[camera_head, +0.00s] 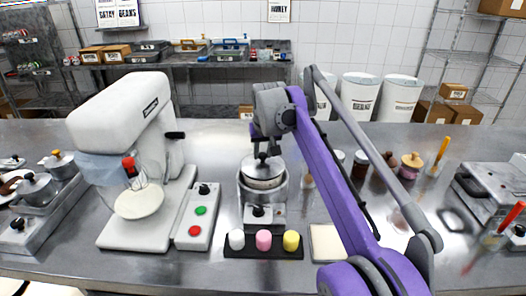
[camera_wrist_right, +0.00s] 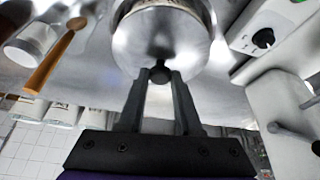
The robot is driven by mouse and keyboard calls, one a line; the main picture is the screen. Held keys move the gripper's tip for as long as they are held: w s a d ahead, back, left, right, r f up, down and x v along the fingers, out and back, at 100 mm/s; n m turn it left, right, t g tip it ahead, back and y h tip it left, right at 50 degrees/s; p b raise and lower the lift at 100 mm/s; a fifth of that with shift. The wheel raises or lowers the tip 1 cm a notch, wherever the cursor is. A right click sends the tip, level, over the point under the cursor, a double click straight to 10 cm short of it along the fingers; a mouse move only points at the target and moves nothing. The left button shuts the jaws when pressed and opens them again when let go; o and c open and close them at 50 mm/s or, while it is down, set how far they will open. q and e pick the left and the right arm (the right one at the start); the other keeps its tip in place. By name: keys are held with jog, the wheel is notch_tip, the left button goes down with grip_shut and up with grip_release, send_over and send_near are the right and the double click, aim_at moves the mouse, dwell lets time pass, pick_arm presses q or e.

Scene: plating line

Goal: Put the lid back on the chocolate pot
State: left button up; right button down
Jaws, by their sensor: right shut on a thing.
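A silver pot (camera_head: 250,197) sits on a small heater base with a dark knob (camera_head: 258,211) in the middle of the counter. A silver domed lid (camera_head: 262,168) with a black knob is at the pot's mouth. Whether it rests on the rim or hovers just above it, I cannot tell. My right gripper (camera_head: 263,148) comes down from above and is shut on the lid's black knob. In the right wrist view the fingertips (camera_wrist_right: 160,80) close around that knob, below the shiny lid (camera_wrist_right: 160,35). The pot's contents are hidden. My left gripper is not in view.
A white stand mixer (camera_head: 120,120) and a box with red and green buttons (camera_head: 197,217) stand left of the pot. A black tray (camera_head: 263,252) with white, pink and yellow pieces lies in front. Jars (camera_head: 360,165) stand to the right, beyond my arm.

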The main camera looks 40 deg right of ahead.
jog(key=shift+p, duration=0.3)
dwell(0.5)
jog(key=shift+f, duration=0.15)
dwell(0.8)
jog(key=shift+p, duration=0.4)
dwell(0.4)
jog(key=shift+c, duration=0.2)
grip_release()
dwell(0.4)
jog(key=shift+r+p, duration=3.05)
jog(key=shift+r, duration=0.45)
